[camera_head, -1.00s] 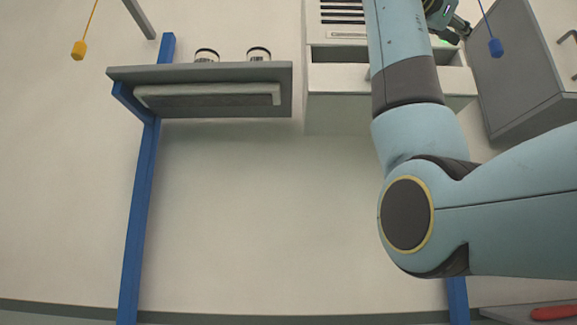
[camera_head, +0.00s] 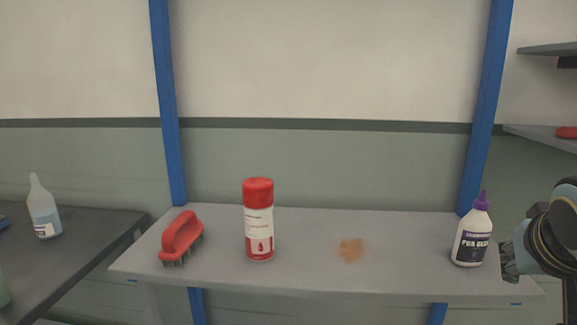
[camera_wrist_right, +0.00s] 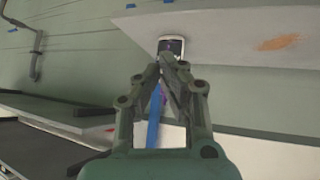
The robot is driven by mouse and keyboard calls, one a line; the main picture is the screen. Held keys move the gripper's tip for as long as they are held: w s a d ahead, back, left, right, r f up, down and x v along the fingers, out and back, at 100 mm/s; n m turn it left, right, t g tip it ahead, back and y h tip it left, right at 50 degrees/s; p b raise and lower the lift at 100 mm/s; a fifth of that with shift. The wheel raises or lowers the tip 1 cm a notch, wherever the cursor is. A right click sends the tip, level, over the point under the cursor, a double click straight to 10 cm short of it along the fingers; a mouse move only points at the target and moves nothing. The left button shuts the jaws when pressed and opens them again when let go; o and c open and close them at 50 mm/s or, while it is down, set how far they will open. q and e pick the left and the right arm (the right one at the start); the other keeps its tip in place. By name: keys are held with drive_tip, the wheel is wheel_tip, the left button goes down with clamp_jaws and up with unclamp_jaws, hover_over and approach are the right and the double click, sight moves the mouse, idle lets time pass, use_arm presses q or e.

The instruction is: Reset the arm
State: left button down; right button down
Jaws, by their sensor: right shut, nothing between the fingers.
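My right gripper (camera_head: 508,262) is at the right edge of the head view, beside the right end of a grey table (camera_head: 310,275). In the right wrist view the right gripper (camera_wrist_right: 168,58) is shut with nothing between its fingers. A white PVA glue bottle (camera_head: 472,238) with a purple cap stands just left of the gripper in the head view. The bottle also shows, partly hidden behind the fingertips, in the right wrist view (camera_wrist_right: 171,45). I cannot tell whether the gripper touches it. My left gripper is not in view.
On the grey table stand a red-capped spray can (camera_head: 258,222) and a red brush (camera_head: 182,238), with an orange-brown stain (camera_head: 351,249) to the can's right. A dark table at left holds a clear bottle (camera_head: 43,210). Blue posts (camera_head: 487,110) rise behind. Shelves (camera_head: 548,49) hang at right.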

drive_tip(key=s+a+f+n+g+y, duration=0.25)
drive_tip(key=s+f, duration=0.35)
drive_tip(key=s, duration=0.5)
drive_tip(key=s+a+f+n+g+y, duration=0.1)
drive_tip(key=s+a+f+n+g, duration=0.15)
drive_tip(key=s+f, duration=0.6)
wheel_tip(320, 180, down, 28)
drive_tip(key=s+d+r+b, duration=0.1)
drive_tip(key=s+d+b, duration=0.15)
drive_tip(key=b, duration=0.35)
drive_tip(key=s+f+g+b, duration=0.1)
drive_tip(key=s+f+b, duration=0.3)
drive_tip(key=s+f, duration=1.5)
wheel_tip(320, 180, down, 4)
drive_tip(key=shift+s+d+f+m+g+b, duration=0.1)
drive_tip(key=shift+s+d+m+g+b, duration=0.2)
drive_tip(key=shift+d+g+b, duration=0.1)
